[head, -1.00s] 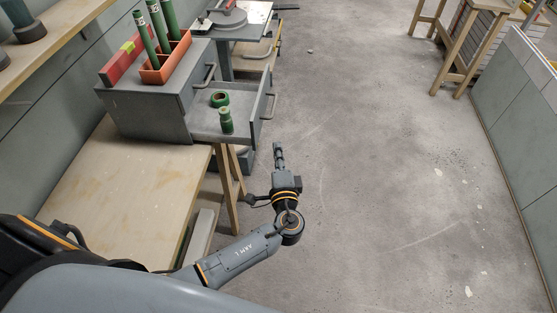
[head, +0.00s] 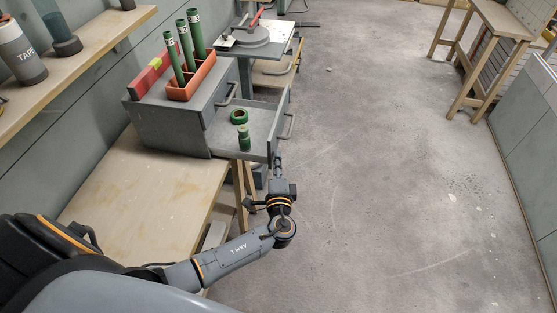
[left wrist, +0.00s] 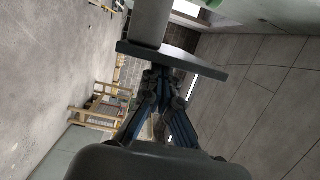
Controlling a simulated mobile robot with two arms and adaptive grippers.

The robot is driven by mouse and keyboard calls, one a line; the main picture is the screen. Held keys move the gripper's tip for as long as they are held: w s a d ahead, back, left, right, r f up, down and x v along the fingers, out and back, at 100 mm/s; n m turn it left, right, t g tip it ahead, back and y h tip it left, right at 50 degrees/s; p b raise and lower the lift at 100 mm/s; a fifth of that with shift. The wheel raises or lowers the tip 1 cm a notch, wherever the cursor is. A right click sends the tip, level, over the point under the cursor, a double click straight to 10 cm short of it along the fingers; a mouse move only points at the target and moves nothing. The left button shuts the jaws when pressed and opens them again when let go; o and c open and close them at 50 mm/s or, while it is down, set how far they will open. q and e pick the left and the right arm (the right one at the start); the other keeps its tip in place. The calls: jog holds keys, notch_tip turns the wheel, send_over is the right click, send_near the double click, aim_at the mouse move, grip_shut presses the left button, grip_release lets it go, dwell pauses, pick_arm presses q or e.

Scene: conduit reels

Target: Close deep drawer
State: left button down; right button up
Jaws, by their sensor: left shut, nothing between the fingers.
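The deep drawer (head: 262,113) stands pulled out from the grey cabinet (head: 172,125) on the bench, its front panel (head: 278,135) facing right with a bar handle (head: 289,126). Inside it sit a green ring (head: 239,116) and a green stacked fitting (head: 244,138). My left gripper (head: 278,160) is shut and empty, at the near end of the drawer front. In the left wrist view, a grey panel (left wrist: 185,62), likely the drawer front, crosses just beyond my fingertips (left wrist: 162,73); I cannot tell whether they touch. My right gripper is out of view.
An orange holder (head: 192,84) with green tubes and a red box (head: 150,78) stand on the cabinet. A wooden bench (head: 150,185) is below. A shelf (head: 75,60) runs along the left wall. The floor (head: 390,170) to the right is clear.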

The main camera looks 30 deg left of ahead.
pick_arm(q)
jog(key=s+a+b, duration=0.1)
jog(key=a, duration=0.4)
jog(key=s+a+b, duration=0.1)
jog(key=a, duration=0.4)
jog(key=s+a+b, duration=0.1)
jog(key=s+a, duration=0.1)
jog(key=a, duration=0.4)
jog(key=shift+f, duration=0.1)
jog(key=shift+s+a+b, duration=0.15)
jog(key=shift+a+b, duration=0.35)
jog(key=shift+a, duration=0.6)
jog(key=shift+a+r, duration=0.1)
jog(key=shift+r, duration=0.1)
